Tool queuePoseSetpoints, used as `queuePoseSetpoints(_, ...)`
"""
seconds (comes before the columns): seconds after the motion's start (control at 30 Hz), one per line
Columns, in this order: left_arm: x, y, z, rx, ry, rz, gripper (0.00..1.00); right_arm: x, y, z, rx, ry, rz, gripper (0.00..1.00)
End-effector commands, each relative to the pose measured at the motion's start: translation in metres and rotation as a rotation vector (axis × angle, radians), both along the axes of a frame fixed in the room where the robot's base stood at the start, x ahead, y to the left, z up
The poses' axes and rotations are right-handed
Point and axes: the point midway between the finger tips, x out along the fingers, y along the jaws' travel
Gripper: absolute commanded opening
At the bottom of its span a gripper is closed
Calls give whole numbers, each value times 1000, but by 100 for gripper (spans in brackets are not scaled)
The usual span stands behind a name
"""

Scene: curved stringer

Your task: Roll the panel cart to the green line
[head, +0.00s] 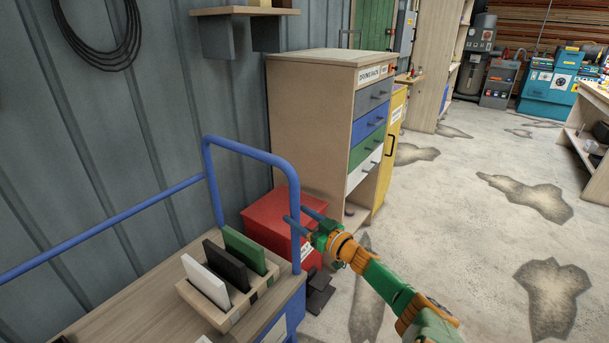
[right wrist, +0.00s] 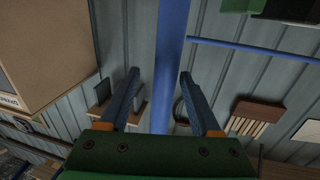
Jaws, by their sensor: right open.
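The panel cart (head: 140,305) stands at the lower left in the head view, with a wooden deck and a blue tube handle (head: 250,154). A wooden rack on it holds a white panel (head: 205,281), a black panel (head: 227,267) and a green panel (head: 244,250). My right gripper (head: 296,218) is open at the handle's near upright. In the right wrist view the blue upright (right wrist: 170,60) runs between the open fingers, with gaps on both sides. My left gripper is out of view. No green line shows.
A red box (head: 285,215) and a drawer cabinet (head: 325,120) stand by the wall behind the handle. A yellow cabinet (head: 391,145) is beyond. Stained concrete floor (head: 450,220) is open to the right, with a wooden shelf (head: 590,140) at the right edge.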

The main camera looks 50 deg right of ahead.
Motion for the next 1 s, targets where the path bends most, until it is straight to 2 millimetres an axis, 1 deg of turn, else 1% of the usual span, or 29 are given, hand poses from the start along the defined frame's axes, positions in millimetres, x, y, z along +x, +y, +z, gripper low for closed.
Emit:
queuePoseSetpoints(0.03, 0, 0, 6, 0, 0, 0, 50, -7, 1, 2, 1, 3, 0, 64)
queuePoseSetpoints(0.1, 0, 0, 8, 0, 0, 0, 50, -15, 2, 1, 2, 3, 1, 64)
queuePoseSetpoints(0.23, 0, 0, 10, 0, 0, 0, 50, -23, 2, 1, 1, 0, 0, 64)
queuePoseSetpoints(0.7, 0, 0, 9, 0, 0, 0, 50, -25, 2, 0, 1, -1, -1, 64)
queuePoseSetpoints(0.77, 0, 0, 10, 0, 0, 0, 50, -27, 3, -6, 3, 14, -8, 64)
queuePoseSetpoints(0.83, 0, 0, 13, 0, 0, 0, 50, -33, 5, -30, 9, 72, -35, 64)
queuePoseSetpoints(0.87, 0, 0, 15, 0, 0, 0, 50, -39, 7, -47, 10, 115, -53, 64)
queuePoseSetpoints(0.9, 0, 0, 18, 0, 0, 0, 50, -49, 12, -76, 14, 188, -80, 64)
queuePoseSetpoints(0.97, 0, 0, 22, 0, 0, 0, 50, -71, 26, -126, 14, 327, -115, 64)
queuePoseSetpoints(1.0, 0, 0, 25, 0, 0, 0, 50, -91, 39, -161, 12, 432, -131, 64)
